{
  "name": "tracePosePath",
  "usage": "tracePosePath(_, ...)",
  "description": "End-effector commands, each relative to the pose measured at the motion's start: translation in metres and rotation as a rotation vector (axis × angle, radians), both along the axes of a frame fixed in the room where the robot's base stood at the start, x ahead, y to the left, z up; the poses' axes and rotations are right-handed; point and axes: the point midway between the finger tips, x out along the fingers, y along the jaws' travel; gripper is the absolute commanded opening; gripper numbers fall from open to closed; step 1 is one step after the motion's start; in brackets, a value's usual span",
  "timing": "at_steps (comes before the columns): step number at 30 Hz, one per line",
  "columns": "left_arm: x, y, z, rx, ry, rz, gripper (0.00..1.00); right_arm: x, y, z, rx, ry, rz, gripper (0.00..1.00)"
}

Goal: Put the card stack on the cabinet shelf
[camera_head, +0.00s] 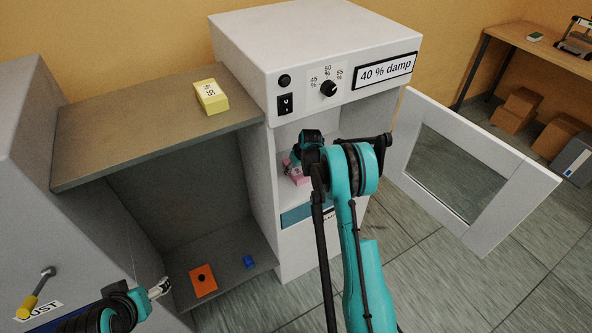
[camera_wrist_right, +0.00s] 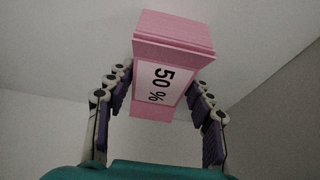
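A pink card stack (camera_wrist_right: 174,40) with a white "50 %" label lies between the fingers of my right gripper (camera_wrist_right: 160,98) in the right wrist view. The finger pads sit close against both its sides, so the gripper looks shut on it. In the head view, my right gripper (camera_head: 307,142) is in the open front of the white cabinet (camera_head: 262,185), with the pink stack (camera_head: 297,175) partly hidden behind it. I cannot tell if the stack touches the cabinet shelf. My left gripper (camera_head: 159,287) is at the lower left, apart from the stack; its finger opening is unclear.
The cabinet's windowed door (camera_head: 545,190) stands open to the right. A yellow card stack (camera_head: 211,96) lies on the grey counter (camera_head: 110,125). An orange item (camera_head: 203,280) and a blue item (camera_head: 249,262) lie in the recess below. A grey unit (camera_head: 35,150) stands left.

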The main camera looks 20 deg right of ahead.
Motion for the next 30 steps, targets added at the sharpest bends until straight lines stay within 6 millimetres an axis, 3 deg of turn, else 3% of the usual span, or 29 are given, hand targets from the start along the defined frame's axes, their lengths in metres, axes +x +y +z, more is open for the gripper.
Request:
tracePosePath(11, 0.000, 0.000, 0.002, 0.000, 0.000, 0.000, 0.70, 0.000, 0.000, 0.002, 0.000, 0.000, 0.000, 0.70)
tracePosePath(24, 0.000, 0.000, 0.027, 0.000, 0.000, 0.000, 0.70, -0.024, -0.002, 0.065, 0.000, 0.000, 0.000, 0.70)
tracePosePath(30, 0.000, 0.000, 0.029, 0.000, 0.000, 0.000, 0.70, -0.029, -0.003, 0.074, 0.000, 0.000, 0.000, 0.70)
